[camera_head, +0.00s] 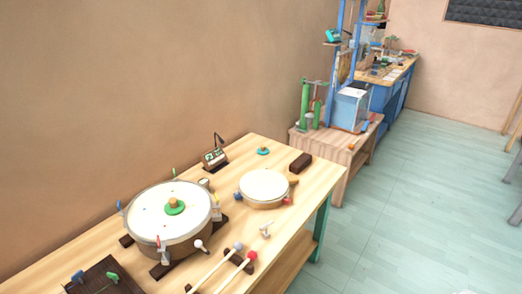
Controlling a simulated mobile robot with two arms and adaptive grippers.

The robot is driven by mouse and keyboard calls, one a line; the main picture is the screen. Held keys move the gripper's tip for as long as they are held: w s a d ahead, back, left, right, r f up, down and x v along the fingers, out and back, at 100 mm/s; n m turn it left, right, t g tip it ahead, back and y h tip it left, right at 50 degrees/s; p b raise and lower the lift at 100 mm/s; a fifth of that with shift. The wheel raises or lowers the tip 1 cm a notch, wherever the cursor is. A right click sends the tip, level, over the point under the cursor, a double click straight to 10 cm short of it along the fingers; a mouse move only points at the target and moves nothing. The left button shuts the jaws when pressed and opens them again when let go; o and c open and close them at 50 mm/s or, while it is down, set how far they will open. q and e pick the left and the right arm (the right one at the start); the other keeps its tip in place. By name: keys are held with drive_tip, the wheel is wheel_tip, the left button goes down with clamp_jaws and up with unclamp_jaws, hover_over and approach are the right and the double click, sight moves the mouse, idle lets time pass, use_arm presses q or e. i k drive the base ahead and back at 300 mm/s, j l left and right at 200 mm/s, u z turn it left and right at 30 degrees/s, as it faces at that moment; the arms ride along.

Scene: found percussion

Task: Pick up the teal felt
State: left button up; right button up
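A small round teal disc (263,152), which looks like the teal felt, lies on the wooden table near its far end. A small lighter knob shows on its middle. A similar green disc (174,210) with a wooden knob rests on the white head of the large drum (171,231). Neither of my grippers is in the head view.
A smaller drum (264,186), a dark brown block (301,163) and a small metering device (215,158) stand around the teal disc. Mallets (235,272) lie at the front of the table (318,193).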

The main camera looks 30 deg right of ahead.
sight(263, 150)
drive_tip(key=l+z, duration=0.3)
drive_tip(key=i+l+z, duration=0.1)
drive_tip(key=l+z, duration=0.25)
drive_tip(key=i+l+z, duration=0.15)
drive_tip(key=l+z, duration=0.15)
drive_tip(key=i+l+z, duration=1.05)
drive_tip(key=i+z, duration=0.25)
drive_tip(key=i+u, duration=0.15)
drive_tip(key=i, duration=0.35)
drive_tip(key=i+l+u, duration=0.2)
drive_tip(key=i, duration=0.3)
drive_tip(key=i+u, duration=0.2)
drive_tip(key=u, duration=0.2)
drive_tip(key=i+l+u, duration=0.15)
drive_tip(key=u, duration=0.3)
drive_tip(key=i+l+u, duration=0.2)
drive_tip(key=u, duration=0.2)
drive_tip(key=i+l+u, duration=0.2)
drive_tip(key=u, duration=0.25)
